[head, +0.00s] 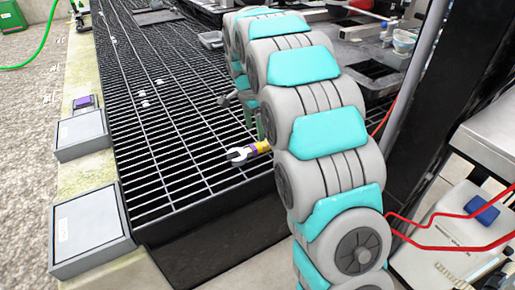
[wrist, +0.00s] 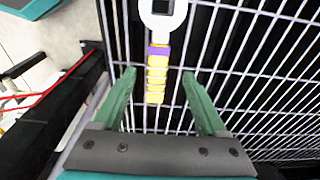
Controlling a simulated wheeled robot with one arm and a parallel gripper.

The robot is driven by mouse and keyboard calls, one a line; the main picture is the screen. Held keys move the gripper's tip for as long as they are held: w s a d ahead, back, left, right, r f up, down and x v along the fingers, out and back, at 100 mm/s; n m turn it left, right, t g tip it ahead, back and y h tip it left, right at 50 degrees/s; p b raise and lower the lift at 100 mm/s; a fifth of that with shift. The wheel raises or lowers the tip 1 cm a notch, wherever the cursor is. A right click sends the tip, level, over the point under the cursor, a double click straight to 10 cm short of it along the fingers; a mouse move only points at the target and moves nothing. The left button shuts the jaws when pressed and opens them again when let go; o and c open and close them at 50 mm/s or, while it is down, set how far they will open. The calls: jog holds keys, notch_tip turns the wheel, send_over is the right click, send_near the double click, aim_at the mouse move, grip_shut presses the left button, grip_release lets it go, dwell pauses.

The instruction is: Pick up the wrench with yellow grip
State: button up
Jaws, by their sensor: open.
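The wrench (wrist: 158,60) has a white-silver head, a purple band and a yellow grip. In the wrist view it lies on the dark grating with its head at the top and its grip toward me. My gripper (wrist: 159,74) is open, with one green finger on each side of the yellow grip and a gap on both sides. I cannot tell how far above the wrench the fingertips are. In the head view the wrench head (head: 240,155) shows beside my arm, which hides the end of the grip and most of my gripper.
The grating (head: 150,110) is a long black grid, mostly clear to the left. Grey boxes (head: 92,230) stand along its left edge. A dark post (head: 440,100) and red cables (head: 440,247) are to the right of my arm. A grey tray (head: 211,40) sits farther back.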

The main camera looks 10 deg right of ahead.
aim_at(257, 145)
jog(key=f, duration=0.4)
jog(key=f+p, duration=0.1)
jog(key=f, duration=0.1)
jog(key=shift+s+d+f, duration=0.1)
jog(key=shift+d+f, duration=0.15)
jog(key=shift+d, duration=0.1)
jog(key=shift+c, duration=0.3)
grip_shut()
